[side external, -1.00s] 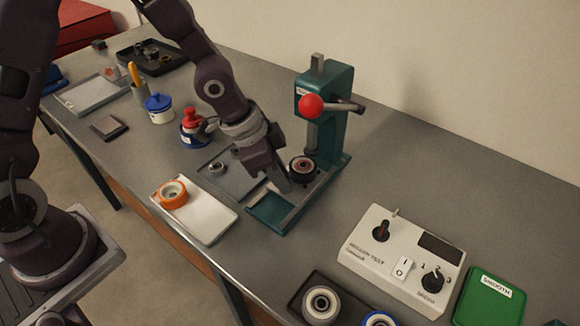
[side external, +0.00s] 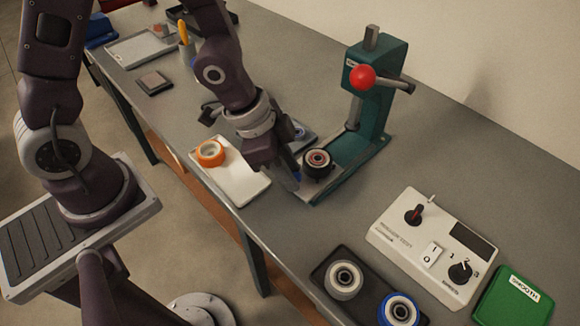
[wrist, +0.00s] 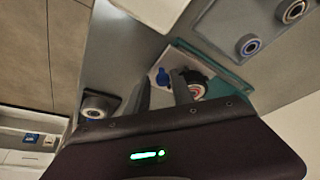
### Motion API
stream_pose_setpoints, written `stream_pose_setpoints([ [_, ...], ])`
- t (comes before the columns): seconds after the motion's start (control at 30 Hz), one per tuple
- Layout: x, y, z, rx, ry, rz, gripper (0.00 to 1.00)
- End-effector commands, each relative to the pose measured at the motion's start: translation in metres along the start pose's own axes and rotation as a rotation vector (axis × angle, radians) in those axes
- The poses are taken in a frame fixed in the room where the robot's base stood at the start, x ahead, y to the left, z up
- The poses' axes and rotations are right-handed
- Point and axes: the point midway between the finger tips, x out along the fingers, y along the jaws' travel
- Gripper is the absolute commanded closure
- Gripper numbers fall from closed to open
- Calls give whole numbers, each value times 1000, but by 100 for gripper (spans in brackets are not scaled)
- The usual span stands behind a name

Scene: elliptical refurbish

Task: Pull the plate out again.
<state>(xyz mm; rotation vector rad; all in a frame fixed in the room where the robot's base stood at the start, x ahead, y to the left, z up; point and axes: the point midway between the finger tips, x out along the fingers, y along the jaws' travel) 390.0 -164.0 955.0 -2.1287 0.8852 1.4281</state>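The green press (side external: 382,105), with a red ball on its lever, stands upright on the bench. A dark round holder with a ringed part (side external: 317,160) sits on its base, and it also shows in the wrist view (wrist: 197,88). My gripper (side external: 289,183) points down at the front of the press base, just left of the holder. The wrist view shows its grey fingers (wrist: 180,88) beside the holder. A pale flat piece (wrist: 158,70) shows by the teal base there; I cannot tell whether it is the plate. My arm hides much of this spot, and any grip is unclear.
A white tray (side external: 240,187) with an orange ring (side external: 210,153) lies left of my gripper. A tester box (side external: 425,245), a dark tray with two rings (side external: 368,290) and a green box (side external: 512,300) stand to the right.

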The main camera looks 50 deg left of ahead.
Motion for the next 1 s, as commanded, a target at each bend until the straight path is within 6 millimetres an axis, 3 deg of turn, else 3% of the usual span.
stream_pose_setpoints([
  [0.17, -7, -1, -1, -4, 3, 0, 72],
  [0.6, -62, -2, 0, -6, 3, -2, 72],
  [1.0, -71, 0, 0, 1, -1, 0, 72],
])
